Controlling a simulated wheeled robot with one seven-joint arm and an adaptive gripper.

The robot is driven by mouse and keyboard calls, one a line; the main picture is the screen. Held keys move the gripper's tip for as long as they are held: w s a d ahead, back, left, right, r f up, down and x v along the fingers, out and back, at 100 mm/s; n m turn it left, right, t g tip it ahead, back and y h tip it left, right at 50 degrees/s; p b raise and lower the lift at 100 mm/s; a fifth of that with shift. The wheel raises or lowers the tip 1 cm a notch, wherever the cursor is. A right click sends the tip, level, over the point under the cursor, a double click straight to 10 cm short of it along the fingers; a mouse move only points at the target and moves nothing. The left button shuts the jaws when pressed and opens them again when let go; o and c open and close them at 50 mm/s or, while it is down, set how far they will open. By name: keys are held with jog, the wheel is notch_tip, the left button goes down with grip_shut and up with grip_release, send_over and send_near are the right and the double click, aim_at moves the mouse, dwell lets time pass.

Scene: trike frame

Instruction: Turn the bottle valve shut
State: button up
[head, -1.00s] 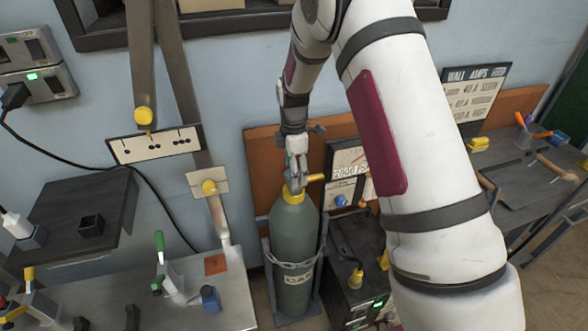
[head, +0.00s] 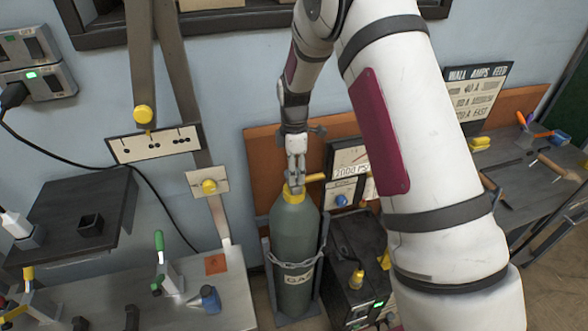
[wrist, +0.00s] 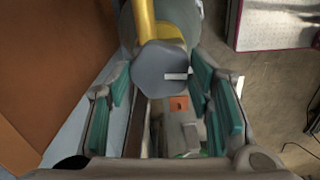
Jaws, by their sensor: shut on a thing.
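The grey-green gas bottle (head: 293,245) stands upright in its rack, with a chain around it and a yellow collar at its neck. My gripper (head: 295,178) is over the bottle's top, pointing down. In the wrist view, the grey faceted valve knob (wrist: 157,72) with a white mark lies between the teal-padded fingers. My gripper is shut on this knob. A yellow outlet pipe (wrist: 143,22) runs from beside the knob toward the top of the picture. In the head view my fingers hide most of the knob.
A pressure gauge panel (head: 347,162) stands right of the bottle's top. A dark machine (head: 357,260) is beside the bottle. A metal bench (head: 235,285) with clamps is at the left. A tool bench (head: 525,180) is at the right, behind my arm.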

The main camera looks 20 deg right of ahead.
jog(key=m+b, duration=0.1)
jog(key=m, duration=0.3)
jog(key=m+b, duration=0.1)
jog(key=m, duration=0.3)
jog(key=shift+m, duration=0.4)
jog(key=m, duration=0.4)
jog(key=shift+m+b, duration=0.3)
jog(key=shift+b, duration=0.1)
jog(key=m, duration=1.2)
jog(key=shift+m, duration=0.3)
jog(key=m, duration=0.4)
jog(key=shift+m, duration=0.3)
jog(key=shift+m+p, duration=0.35)
jog(key=shift+m, duration=1.65)
